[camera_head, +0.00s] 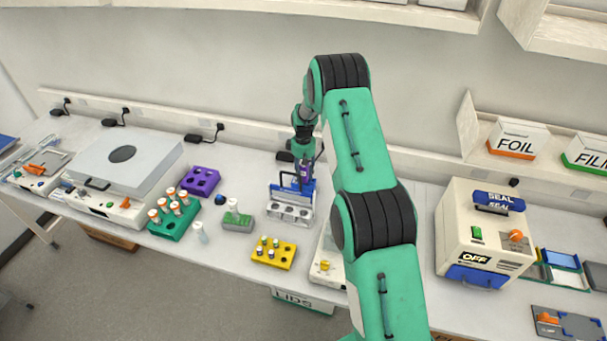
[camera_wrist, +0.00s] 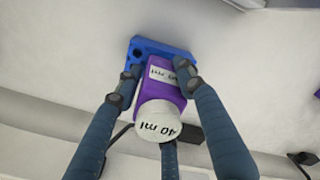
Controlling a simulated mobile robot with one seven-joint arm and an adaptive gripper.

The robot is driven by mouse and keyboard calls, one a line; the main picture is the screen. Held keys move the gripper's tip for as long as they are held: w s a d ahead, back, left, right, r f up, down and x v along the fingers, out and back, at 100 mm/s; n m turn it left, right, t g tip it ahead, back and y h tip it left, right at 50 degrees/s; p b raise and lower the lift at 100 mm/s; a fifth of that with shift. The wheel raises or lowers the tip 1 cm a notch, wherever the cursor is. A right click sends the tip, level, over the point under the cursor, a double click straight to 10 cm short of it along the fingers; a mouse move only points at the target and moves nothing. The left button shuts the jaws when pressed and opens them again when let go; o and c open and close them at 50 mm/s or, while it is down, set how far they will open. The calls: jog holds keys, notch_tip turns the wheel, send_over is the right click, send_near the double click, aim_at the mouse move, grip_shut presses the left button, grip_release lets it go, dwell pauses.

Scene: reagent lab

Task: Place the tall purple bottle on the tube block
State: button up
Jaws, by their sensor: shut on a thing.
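The tall purple bottle (camera_wrist: 160,95) has a white cap and white label, both reading 40 ml. My gripper (camera_wrist: 158,76) is shut on it, fingers on both sides of its body. In the head view my gripper (camera_head: 304,159) and the bottle (camera_head: 305,175) are above the back of the counter. A blue block (camera_wrist: 139,52) with a dark hole lies behind the bottle's base in the wrist view; it also shows in the head view (camera_head: 294,186). I cannot tell whether the bottle touches it. A purple block with holes (camera_head: 200,181) stands further left.
A grey rack (camera_head: 290,210) stands just in front of the gripper. A yellow block (camera_head: 273,253) and a teal rack (camera_head: 174,216) hold several tubes to the left. A white sealer machine (camera_head: 483,238) stands to the right. My arm hides part of the counter.

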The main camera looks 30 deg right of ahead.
jog(key=shift+f, duration=0.25)
jog(key=shift+f, duration=0.2)
jog(key=o, duration=1.2)
jog(key=shift+c, duration=0.2)
jog(key=shift+r, duration=0.2)
notch_tip(320, 180, up, 12)
jog(key=shift+f+b, duration=0.1)
jog(key=shift+b, duration=0.65)
